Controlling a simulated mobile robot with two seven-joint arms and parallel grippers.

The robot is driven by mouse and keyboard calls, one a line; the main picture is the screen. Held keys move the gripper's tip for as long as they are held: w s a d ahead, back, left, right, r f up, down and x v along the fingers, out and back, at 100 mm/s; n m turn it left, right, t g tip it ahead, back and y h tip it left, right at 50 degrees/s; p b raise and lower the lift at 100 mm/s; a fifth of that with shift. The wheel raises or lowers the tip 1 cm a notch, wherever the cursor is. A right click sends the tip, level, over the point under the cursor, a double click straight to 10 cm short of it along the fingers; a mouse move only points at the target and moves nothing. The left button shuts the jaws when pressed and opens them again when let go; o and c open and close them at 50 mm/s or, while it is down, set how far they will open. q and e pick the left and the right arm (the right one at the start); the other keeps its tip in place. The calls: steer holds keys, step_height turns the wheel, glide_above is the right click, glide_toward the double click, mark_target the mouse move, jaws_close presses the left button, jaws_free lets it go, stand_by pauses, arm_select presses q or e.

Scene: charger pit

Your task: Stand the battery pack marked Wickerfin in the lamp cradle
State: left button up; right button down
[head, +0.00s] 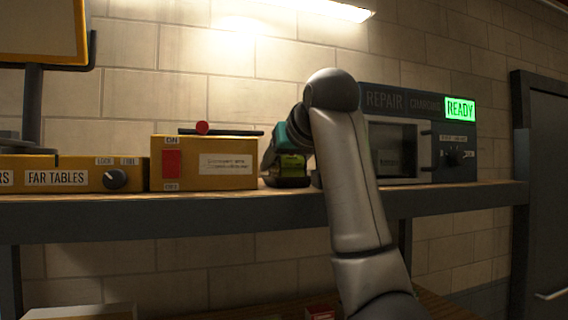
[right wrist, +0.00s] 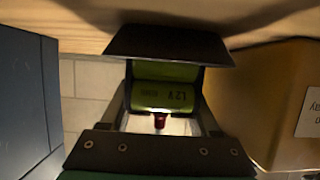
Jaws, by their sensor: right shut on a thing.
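A green battery pack (head: 289,164) is at the middle of the bench, partly behind my right arm in the head view. In the right wrist view the green pack (right wrist: 165,96) shows upside-down "12V" lettering; no name is readable. My right gripper (right wrist: 162,105) is shut on it, with a finger on each side. A dark wide piece (right wrist: 170,45) lies at the pack's bench end; I cannot tell whether it is the pack's foot or a cradle. A small dark red part (right wrist: 160,120) shows near the palm. My left gripper is not in view.
A yellow box (head: 205,176) with a red switch stands close left of the pack. A grey charging cabinet (head: 455,150) with a green READY sign stands right. Yellow control boxes (head: 75,178) are farther left. The bench front edge (head: 170,217) runs across below.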

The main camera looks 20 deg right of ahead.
steer(key=shift+a, duration=0.1)
steer(key=shift+f, duration=0.15)
steer(key=shift+c, duration=0.6)
jaws_free()
steer(key=shift+s+r, duration=0.2)
steer(key=shift+r, duration=0.1)
steer(key=b+v, duration=0.3)
steer(key=v, duration=0.4)
steer(key=shift+s+f+b, duration=0.1)
steer(key=shift+s+b, duration=0.05)
steer(key=shift+b, duration=0.15)
steer(key=b+v, duration=0.2)
steer(key=b, duration=0.1)
steer(key=shift+s, duration=0.1)
steer(key=shift+b+v, duration=0.7)
steer(key=shift+v, duration=0.35)
